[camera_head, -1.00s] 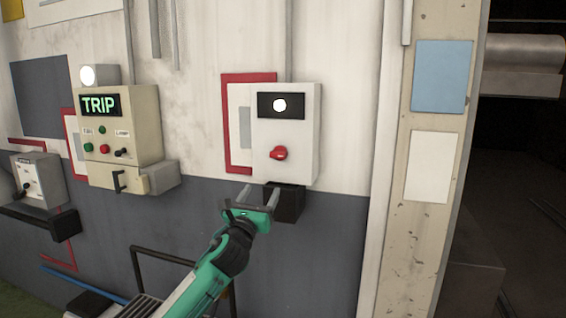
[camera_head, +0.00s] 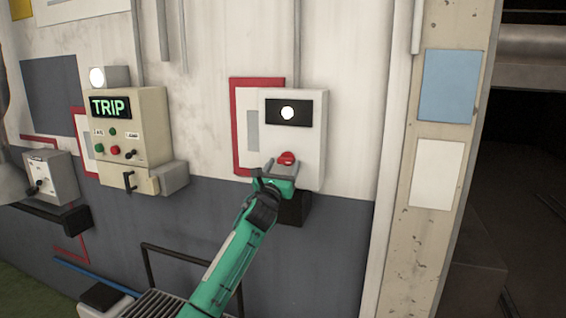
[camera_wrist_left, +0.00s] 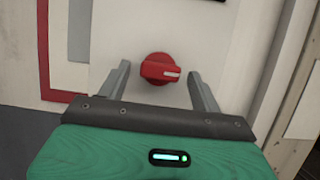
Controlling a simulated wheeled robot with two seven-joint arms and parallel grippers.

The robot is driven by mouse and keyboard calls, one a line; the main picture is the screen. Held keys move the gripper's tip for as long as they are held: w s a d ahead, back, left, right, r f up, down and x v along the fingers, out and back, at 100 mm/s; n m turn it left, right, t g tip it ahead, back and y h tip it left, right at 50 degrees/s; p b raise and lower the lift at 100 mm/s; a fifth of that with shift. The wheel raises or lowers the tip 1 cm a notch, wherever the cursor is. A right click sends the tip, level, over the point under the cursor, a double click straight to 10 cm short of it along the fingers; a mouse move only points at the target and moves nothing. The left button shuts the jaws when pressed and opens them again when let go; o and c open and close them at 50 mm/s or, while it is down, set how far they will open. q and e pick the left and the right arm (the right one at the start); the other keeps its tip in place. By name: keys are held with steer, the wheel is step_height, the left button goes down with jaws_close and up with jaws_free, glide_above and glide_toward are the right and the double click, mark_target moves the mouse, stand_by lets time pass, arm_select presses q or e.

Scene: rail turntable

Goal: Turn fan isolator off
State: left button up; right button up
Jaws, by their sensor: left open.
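The red rotary knob (camera_head: 286,158) sits low on the front of a white box (camera_head: 312,140) on the wall. The box has a dark panel with a lit white lamp (camera_head: 287,113). In the left wrist view the red knob (camera_wrist_left: 160,70) has a pale mark pointing right, and its grip bar lies nearly level. My left gripper (camera_head: 275,172) is just below the knob in the head view. In the left wrist view its two fingers (camera_wrist_left: 157,88) are apart, one on each side of the knob, with gaps to it. My right gripper is not in view.
A beige control box with a lit TRIP display (camera_head: 110,107), buttons and a handle is at left. A smaller grey switch box (camera_head: 50,176) is farther left. A black box (camera_head: 294,209) is under the white box. A concrete pillar (camera_head: 440,225) stands at right.

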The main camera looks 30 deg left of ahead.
arm_select(q)
steer(key=shift+w, duration=0.15)
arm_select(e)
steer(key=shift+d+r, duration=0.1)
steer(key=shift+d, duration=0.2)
arm_select(q)
steer(key=c, duration=1)
